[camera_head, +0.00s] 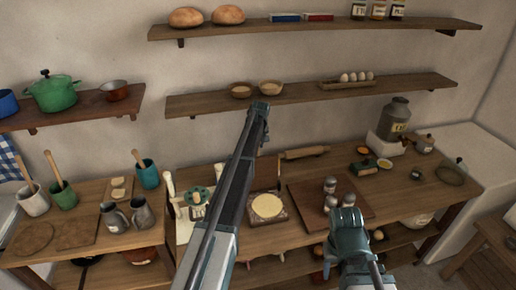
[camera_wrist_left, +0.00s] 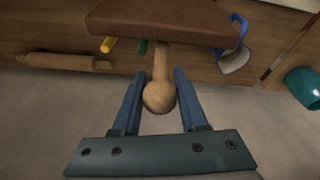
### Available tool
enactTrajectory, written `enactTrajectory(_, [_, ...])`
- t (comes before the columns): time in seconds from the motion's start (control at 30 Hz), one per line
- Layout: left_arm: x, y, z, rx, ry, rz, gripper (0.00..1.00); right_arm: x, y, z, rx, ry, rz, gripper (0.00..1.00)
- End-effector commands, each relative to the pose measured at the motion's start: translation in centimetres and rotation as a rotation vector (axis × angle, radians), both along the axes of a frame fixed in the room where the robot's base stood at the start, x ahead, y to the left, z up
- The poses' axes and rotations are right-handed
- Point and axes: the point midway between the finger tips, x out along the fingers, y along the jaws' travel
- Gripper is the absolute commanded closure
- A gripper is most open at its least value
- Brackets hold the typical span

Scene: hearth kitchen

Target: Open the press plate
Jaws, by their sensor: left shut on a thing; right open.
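In the left wrist view the wooden knob (camera_wrist_left: 159,97) sits between the fingers of my left gripper (camera_wrist_left: 154,92), which is shut on it. A short wooden handle joins the knob to a brown board, the press plate (camera_wrist_left: 165,18). In the head view my left gripper (camera_head: 262,112) is raised high above the counter; its arm hides much of what lies behind, and the knob is not clear there. The press base (camera_head: 283,216) lies on the counter with a pale round of dough (camera_head: 267,205) on it. My right gripper (camera_head: 347,222) is open and empty near the front edge.
Metal-topped shakers (camera_head: 330,185) stand on a brown board (camera_head: 300,200) close to my right gripper. A rolling pin (camera_head: 305,152) lies behind. Metal jugs (camera_head: 142,214) and utensil cups stand at left. A wall shelf (camera_head: 210,103) is close to my left gripper.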

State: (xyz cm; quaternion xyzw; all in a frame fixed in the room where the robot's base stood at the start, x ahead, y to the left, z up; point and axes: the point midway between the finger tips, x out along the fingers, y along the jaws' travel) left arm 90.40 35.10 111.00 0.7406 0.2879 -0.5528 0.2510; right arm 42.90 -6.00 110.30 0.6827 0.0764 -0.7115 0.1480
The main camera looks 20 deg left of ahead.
Motion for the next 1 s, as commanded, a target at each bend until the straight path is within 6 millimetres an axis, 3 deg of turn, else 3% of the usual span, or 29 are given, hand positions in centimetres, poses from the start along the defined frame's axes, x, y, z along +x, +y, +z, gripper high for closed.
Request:
enactTrajectory(0.63, [-0.13, 0.0, -0.32, 0.0, 0.002, 0.001, 1.0, -0.02, 0.0, -0.31, 0.0, 0.0, 0.001, 0.5])
enactTrajectory(0.67, [-0.14, 0.0, -0.32, 0.0, 0.002, 0.001, 0.53, -0.02, 0.0, -0.31, 0.0, 0.0, 0.001, 0.5])
enactTrajectory(0.7, [-0.14, 0.0, -0.32, 0.0, 0.002, 0.001, 0.46, -0.02, 0.0, -0.31, 0.0, 0.0, 0.001, 0.5])
enactTrajectory(0.8, [-0.15, -0.01, -0.31, 0.0, 0.003, 0.001, 0.32, -0.02, 0.0, -0.3, 0.0, 0.0, 0.001, 0.5])
enactTrajectory(1.0, [-0.14, -0.04, -0.29, 0.0, 0.003, 0.001, 0.32, -0.02, 0.0, -0.27, 0.0, 0.0, 0.001, 0.5])
